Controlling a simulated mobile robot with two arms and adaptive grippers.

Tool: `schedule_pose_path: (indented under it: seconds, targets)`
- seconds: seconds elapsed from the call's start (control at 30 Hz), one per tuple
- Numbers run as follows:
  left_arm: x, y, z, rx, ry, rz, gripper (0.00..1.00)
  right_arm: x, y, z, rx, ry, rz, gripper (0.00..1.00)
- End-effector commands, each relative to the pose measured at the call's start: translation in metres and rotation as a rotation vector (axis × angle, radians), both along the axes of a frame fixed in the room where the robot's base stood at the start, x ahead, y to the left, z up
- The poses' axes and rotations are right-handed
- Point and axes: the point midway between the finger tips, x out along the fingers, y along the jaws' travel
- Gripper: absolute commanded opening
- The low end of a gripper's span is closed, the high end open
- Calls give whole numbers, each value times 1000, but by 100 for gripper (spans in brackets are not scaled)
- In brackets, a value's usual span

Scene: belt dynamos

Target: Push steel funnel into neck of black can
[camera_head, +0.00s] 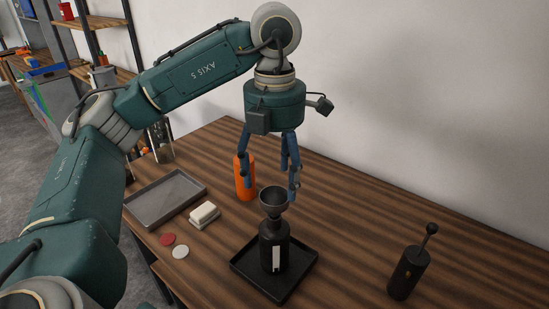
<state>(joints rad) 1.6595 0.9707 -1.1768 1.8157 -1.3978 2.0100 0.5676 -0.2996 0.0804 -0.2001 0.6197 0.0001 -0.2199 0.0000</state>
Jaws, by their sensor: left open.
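The steel funnel (273,200) sits upright at the top of the black can (268,252), wide mouth up. How far its stem is in the neck is hidden. The can has a white label and stands on a black square tray (301,273). My left gripper (270,185) points down just above and behind the funnel, with its blue fingers spread and nothing between them. Whether a finger touches the funnel rim cannot be told. My right gripper is out of view.
An orange bottle (244,180) stands close behind the left fingers. A dark cylinder with a knobbed rod (405,273) stands at right. A grey tray (150,212), white block (204,213), red disc (167,239) and white disc (181,252) lie at left. The back right tabletop is clear.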

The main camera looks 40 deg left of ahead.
Motion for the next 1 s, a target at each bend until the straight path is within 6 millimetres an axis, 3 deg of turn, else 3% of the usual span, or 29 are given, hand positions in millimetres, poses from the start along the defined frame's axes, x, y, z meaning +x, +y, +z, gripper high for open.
schedule_pose_path:
  seconds: [0.1, 0.33, 1.0]
  targets:
    - [0, 0, 20, 1, -4, 0, 70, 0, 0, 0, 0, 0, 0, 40]
    - [0, 0, 39, 0, 0, 0, 70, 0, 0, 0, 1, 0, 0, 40]
    - [0, 0, 42, 0, 0, 0, 70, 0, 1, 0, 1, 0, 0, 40]
